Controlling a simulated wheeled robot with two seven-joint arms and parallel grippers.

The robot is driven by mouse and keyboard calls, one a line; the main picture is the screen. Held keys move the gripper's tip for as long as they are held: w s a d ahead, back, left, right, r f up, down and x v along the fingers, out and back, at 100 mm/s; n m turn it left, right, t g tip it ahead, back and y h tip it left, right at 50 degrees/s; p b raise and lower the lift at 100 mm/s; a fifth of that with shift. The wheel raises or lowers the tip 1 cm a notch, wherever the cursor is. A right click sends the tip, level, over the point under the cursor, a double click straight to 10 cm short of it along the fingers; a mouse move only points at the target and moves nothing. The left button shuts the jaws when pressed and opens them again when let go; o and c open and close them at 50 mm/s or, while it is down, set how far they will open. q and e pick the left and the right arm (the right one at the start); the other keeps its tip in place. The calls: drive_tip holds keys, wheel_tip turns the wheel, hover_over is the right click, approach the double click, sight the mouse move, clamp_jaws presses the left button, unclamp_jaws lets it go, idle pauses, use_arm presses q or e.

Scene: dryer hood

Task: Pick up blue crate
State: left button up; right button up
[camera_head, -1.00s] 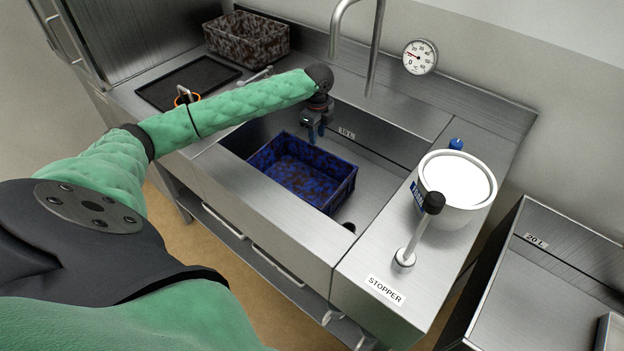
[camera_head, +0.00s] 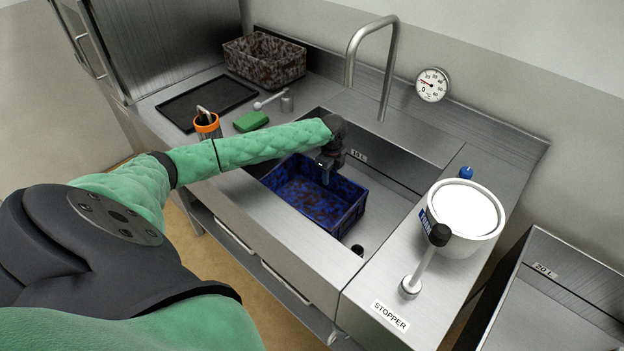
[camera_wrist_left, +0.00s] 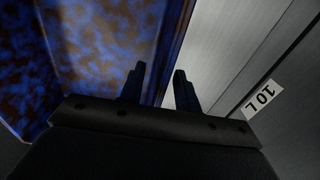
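The blue crate (camera_head: 313,201), mottled with brown stains, sits in the left part of the steel sink basin. My left gripper (camera_head: 327,176) points down at the crate's far wall. In the left wrist view the gripper's two fingers (camera_wrist_left: 160,90) are apart. The crate (camera_wrist_left: 100,50) fills the left side of that view and its wall edge lies between the fingertips. I cannot tell whether the fingers touch the wall. My right gripper is in neither view.
A white tub (camera_head: 464,212) and the stopper lever (camera_head: 424,262) stand on the right ledge. A tap (camera_head: 386,60) rises behind the basin. A grey-brown crate (camera_head: 264,60), black tray (camera_head: 207,101), orange-rimmed cup (camera_head: 207,124) and green sponge (camera_head: 251,121) are on the left counter.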

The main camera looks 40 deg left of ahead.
use_arm(q)
drive_tip(key=shift+f, duration=0.15)
clamp_jaws()
idle(1.4)
